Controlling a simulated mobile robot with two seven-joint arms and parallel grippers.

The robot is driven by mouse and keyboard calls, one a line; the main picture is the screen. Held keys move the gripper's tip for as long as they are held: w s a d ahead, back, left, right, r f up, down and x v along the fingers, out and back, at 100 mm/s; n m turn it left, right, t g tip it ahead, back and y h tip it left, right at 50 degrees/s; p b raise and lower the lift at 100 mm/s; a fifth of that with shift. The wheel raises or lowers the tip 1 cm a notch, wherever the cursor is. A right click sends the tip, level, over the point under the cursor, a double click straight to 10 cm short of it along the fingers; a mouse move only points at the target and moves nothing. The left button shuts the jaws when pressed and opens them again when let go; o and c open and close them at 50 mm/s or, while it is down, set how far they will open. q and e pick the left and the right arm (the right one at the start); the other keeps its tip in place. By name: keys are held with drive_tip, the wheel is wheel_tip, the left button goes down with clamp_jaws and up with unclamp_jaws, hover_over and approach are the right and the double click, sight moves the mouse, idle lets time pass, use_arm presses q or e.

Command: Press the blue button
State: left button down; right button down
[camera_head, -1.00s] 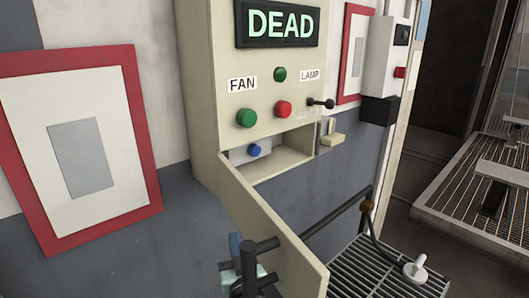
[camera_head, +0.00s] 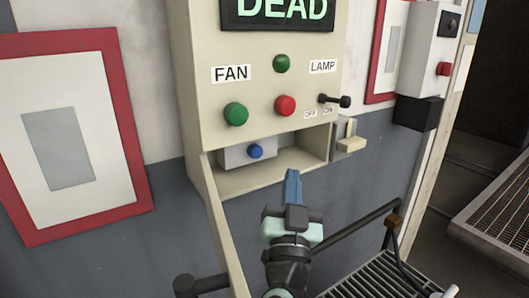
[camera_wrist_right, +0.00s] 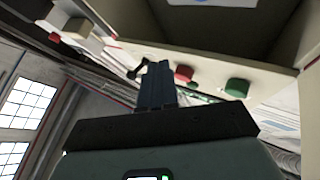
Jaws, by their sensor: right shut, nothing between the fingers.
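The blue button (camera_head: 256,151) sits on a small grey box (camera_head: 232,157) inside the open recess at the bottom of the cream panel (camera_head: 200,90). My right gripper (camera_head: 293,178) is in front of the recess, below and to the right of the button, apart from it. Its blue fingers are shut with nothing between them. The blue button is not clearly seen there. My left gripper is not in view.
The recess's open flap (camera_head: 222,235) hangs at the left of my right gripper. Above are a green fan button (camera_head: 236,114), a red button (camera_head: 285,106) and a lamp switch (camera_head: 335,100). A cream lever (camera_head: 351,144) is right of the recess. A dark rail (camera_head: 355,229) lies lower right.

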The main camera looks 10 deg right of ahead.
sight(256, 151)
drive_tip(key=shift+a+r, duration=0.1)
idle(0.3)
